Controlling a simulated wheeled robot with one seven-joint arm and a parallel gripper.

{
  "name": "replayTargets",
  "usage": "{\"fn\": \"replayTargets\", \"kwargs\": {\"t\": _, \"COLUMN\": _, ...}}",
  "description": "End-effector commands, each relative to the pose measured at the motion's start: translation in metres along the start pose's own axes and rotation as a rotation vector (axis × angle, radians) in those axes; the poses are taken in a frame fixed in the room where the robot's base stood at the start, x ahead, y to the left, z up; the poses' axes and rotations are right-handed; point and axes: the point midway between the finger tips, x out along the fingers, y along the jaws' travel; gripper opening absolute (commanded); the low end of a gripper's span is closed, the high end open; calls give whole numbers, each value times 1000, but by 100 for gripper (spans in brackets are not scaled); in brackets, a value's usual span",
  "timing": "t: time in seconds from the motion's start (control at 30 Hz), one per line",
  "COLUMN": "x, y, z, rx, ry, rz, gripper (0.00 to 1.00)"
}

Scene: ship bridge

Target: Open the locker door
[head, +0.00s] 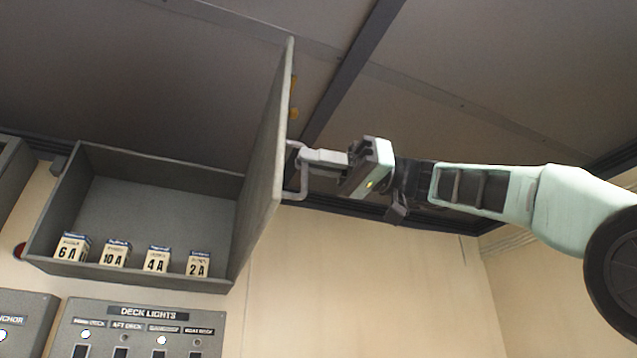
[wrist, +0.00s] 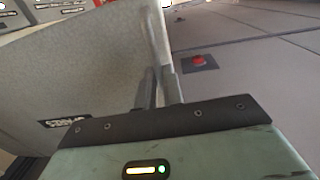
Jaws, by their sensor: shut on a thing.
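The locker (head: 160,170) is a grey wall box, seen at the left in the head view. Its door (head: 264,155) stands swung out from the right side, so the inside shows. A light bar handle (head: 303,172) is on the door's outer face. My gripper (head: 308,157) is shut on the handle from the right. In the wrist view, my gripper's fingers (wrist: 159,88) close around the handle bar (wrist: 155,40), with the grey door (wrist: 95,75) to the left and a partly readable dark label (wrist: 63,122) on it.
Several small boxes marked 6A, 10A, 4A and 2A (head: 198,264) stand on the locker's floor. A deck lights panel (head: 140,330) is below the locker. The ceiling (head: 440,60) is close above the door. The wall (head: 370,280) below my arm is clear.

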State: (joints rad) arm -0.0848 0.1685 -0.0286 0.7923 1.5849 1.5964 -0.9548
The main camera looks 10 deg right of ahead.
Motion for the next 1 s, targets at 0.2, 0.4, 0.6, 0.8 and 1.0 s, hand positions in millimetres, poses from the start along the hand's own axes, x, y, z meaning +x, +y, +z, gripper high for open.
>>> {"fn": "replayTargets", "kwargs": {"t": 0.2, "x": -3, "y": 11, "z": -1, "rx": 10, "ry": 12, "rz": 28, "gripper": 0}}
{"fn": "replayTargets", "kwargs": {"t": 0.4, "x": -3, "y": 11, "z": 0, "rx": 11, "ry": 11, "rz": 28, "gripper": 28}}
{"fn": "replayTargets", "kwargs": {"t": 0.6, "x": -2, "y": 9, "z": 0, "rx": 9, "ry": 9, "rz": 23, "gripper": 30}}
{"fn": "replayTargets", "kwargs": {"t": 0.8, "x": -1, "y": 7, "z": 0, "rx": 7, "ry": 8, "rz": 20, "gripper": 30}}
{"fn": "replayTargets", "kwargs": {"t": 1.0, "x": -1, "y": 6, "z": 0, "rx": 6, "ry": 8, "rz": 18, "gripper": 30}}
